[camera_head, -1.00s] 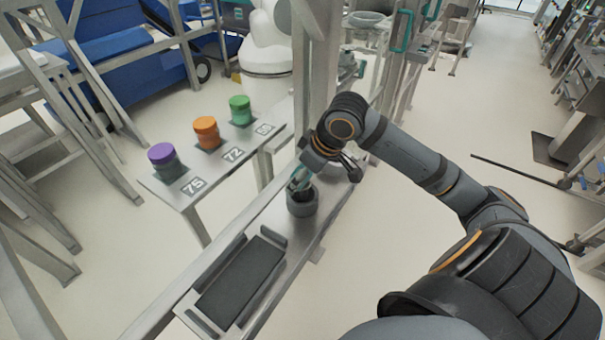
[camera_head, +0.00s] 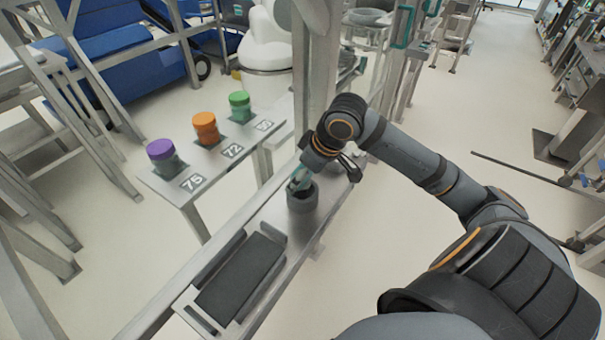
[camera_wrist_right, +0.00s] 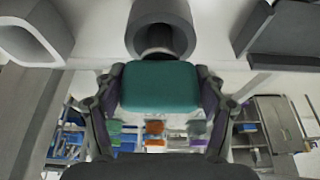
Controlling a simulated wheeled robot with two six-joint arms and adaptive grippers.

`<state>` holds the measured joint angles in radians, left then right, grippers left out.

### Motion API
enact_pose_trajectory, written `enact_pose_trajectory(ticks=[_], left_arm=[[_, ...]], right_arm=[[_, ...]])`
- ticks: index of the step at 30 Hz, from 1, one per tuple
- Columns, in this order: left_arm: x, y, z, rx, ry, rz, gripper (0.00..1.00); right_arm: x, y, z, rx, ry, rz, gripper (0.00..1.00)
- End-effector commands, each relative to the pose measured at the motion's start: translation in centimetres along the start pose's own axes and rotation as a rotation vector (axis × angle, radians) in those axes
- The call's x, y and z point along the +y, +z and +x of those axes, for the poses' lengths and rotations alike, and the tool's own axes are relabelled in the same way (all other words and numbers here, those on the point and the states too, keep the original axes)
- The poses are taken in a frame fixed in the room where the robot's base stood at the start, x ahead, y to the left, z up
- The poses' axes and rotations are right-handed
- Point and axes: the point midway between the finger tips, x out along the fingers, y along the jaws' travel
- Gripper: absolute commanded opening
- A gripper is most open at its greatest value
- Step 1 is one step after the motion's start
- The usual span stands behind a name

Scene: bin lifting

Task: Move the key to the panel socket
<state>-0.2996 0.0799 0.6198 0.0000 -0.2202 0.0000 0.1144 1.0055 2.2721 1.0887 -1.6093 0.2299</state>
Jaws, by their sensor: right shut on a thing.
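The key has a teal block handle (camera_wrist_right: 160,88) and a dark round shaft (camera_wrist_right: 157,42). My right gripper (camera_head: 299,183) is shut on the teal handle, with one finger on each side in the right wrist view (camera_wrist_right: 158,100). The key's dark end points into the mouth of a grey round holder (camera_head: 303,201) on the bench; the holder also shows in the wrist view (camera_wrist_right: 185,22). How deep the shaft sits inside is hidden. I cannot tell whether this holder is the panel socket. My left gripper is not in view.
A dark rectangular pad (camera_head: 240,278) in a metal frame lies on the bench nearer me. A side table (camera_head: 215,165) holds jars with purple (camera_head: 160,150), orange (camera_head: 205,122) and green (camera_head: 239,99) lids. A metal post (camera_head: 316,85) rises close behind my right gripper.

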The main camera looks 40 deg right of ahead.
Motion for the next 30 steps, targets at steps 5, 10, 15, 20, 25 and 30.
enact_pose_trajectory(ticks=[5,10,15,20,25,30], left_arm=[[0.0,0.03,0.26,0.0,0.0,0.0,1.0],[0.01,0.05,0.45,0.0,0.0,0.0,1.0],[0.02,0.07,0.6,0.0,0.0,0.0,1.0],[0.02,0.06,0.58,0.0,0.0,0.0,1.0],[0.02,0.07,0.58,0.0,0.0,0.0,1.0],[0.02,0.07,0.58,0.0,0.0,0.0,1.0]], right_arm=[[-0.01,0.17,0.43,0.001,0.0,0.0,0.25],[0.0,0.32,0.79,0.002,0.0,0.0,0.25],[0.0,0.45,1.09,0.002,0.001,0.0,0.25],[0.0,0.45,1.09,0.002,0.001,-0.001,0.25],[0.0,0.45,1.09,0.002,0.001,-0.001,0.25],[0.0,0.46,1.08,0.002,0.001,-0.001,0.87]])
